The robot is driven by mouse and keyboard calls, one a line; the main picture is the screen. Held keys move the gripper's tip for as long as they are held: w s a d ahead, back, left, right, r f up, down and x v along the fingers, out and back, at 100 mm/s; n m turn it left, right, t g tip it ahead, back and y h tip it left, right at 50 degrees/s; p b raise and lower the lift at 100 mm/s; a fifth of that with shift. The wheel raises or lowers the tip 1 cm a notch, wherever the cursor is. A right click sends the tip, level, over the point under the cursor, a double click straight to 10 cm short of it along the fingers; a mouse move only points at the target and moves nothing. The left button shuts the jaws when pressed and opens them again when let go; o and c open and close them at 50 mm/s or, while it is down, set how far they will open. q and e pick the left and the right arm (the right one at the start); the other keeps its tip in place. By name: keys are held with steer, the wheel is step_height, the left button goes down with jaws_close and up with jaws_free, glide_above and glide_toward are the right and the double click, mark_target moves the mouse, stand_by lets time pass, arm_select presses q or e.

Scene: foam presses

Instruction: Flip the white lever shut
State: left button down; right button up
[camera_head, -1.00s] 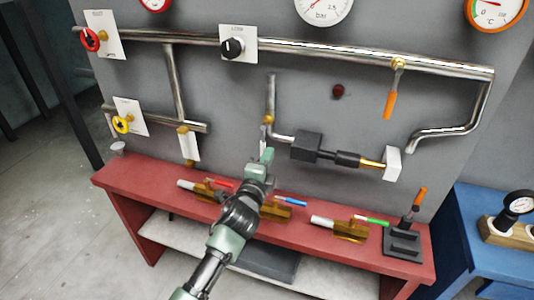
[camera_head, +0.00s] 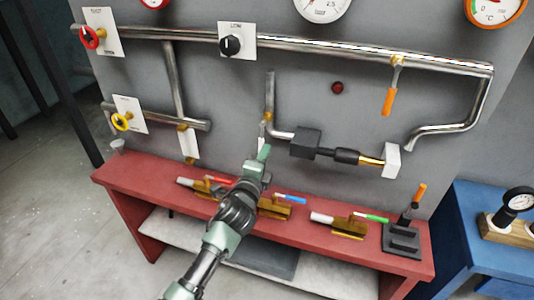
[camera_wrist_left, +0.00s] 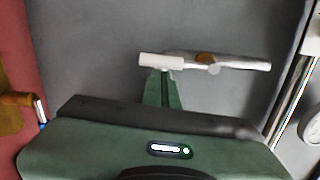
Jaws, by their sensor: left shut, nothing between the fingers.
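The white lever (camera_wrist_left: 160,60) shows in the left wrist view beside a brass valve fitting (camera_wrist_left: 204,58) on a short metal pipe, roughly in line with that pipe. In the head view the lever (camera_head: 262,134) hangs below the vertical pipe and is partly hidden by my gripper. My left gripper (camera_head: 264,154) is shut and empty, its tips close to the lever. In the left wrist view its green fingers (camera_wrist_left: 162,88) reach up to the lever's edge; I cannot tell whether they touch. My right gripper is not in view.
Below, the red bench (camera_head: 120,180) carries several valves with coloured handles. An orange lever (camera_head: 388,102) hangs at upper right.

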arm_select(q)
steer(key=w+a+r+m+p, duration=0.1)
steer(key=a+m+p, duration=0.1)
steer(key=m, duration=0.4)
steer(key=w+a+r+m+p, duration=0.1)
steer(key=a+r+m+p, duration=0.1)
steer(key=m, duration=0.4)
steer(key=a+r+m+h+p, duration=0.1)
steer(key=a+r+m+p, duration=0.1)
steer(key=a+m, duration=0.2)
steer(key=shift+w+a+r+m, duration=0.2)
steer(key=shift+w+a+m, duration=0.15)
steer(key=shift+m, duration=0.55)
